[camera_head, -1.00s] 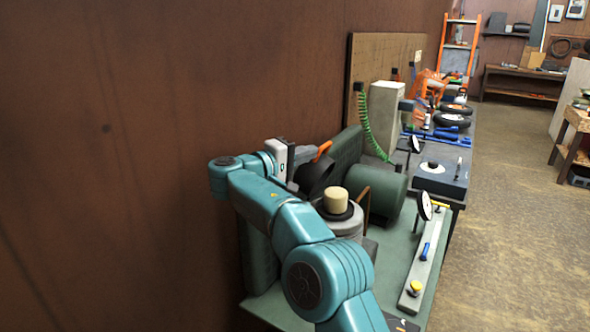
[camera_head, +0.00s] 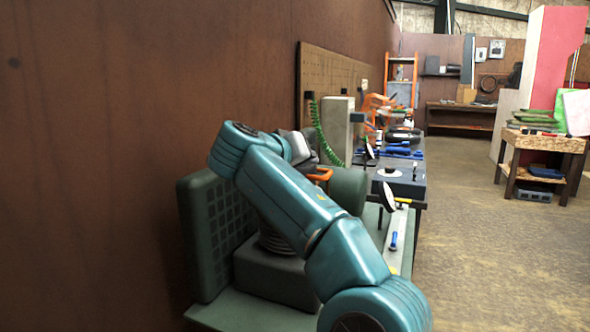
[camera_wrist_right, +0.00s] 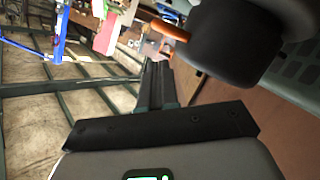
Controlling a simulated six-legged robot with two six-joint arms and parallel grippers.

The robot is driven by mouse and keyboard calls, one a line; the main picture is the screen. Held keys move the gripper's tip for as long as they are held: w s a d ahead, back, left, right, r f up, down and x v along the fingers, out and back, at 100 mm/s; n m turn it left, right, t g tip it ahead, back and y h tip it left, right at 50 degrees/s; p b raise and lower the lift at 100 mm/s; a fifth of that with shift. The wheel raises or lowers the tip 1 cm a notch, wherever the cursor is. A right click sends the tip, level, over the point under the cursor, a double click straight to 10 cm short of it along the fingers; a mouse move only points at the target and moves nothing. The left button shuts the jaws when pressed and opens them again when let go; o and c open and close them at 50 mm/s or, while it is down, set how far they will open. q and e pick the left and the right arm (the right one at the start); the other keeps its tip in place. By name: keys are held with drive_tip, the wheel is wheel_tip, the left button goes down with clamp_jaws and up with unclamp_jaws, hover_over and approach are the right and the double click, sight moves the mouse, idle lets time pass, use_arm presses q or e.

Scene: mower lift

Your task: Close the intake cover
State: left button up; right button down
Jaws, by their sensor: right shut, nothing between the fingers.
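A dark cup-shaped part, which looks like the intake cover (camera_wrist_right: 235,45), fills the upper right of the right wrist view, with an orange handle (camera_wrist_right: 170,30) pointing left. In the head view the orange handle (camera_head: 320,174) shows just beyond my right arm; most of the cover is hidden, so I cannot tell its angle. My left gripper is out of view.
A green grille panel (camera_head: 207,235) stands at the left, close to the brown wall (camera_head: 110,150). The floor (camera_head: 470,260) to the right is clear.

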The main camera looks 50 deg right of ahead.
sight(314, 175)
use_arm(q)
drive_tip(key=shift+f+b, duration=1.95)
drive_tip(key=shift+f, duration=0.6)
use_arm(e)
drive_tip(key=shift+s+d+f+m+t+y, duration=0.15)
drive_tip(key=shift+s+f+m, duration=0.15)
drive_tip(key=shift+f, duration=0.25)
drive_tip(key=shift+s+f+m+t+y, duration=0.1)
drive_tip(key=shift+s+f+m+t, duration=0.1)
drive_tip(key=shift+f+m, duration=0.25)
drive_tip(key=shift+s+d+f+m+t+y, duration=0.15)
drive_tip(key=shift+s+f+m, duration=0.1)
drive_tip(key=shift+f, duration=0.4)
drive_tip(key=shift+a, duration=0.1)
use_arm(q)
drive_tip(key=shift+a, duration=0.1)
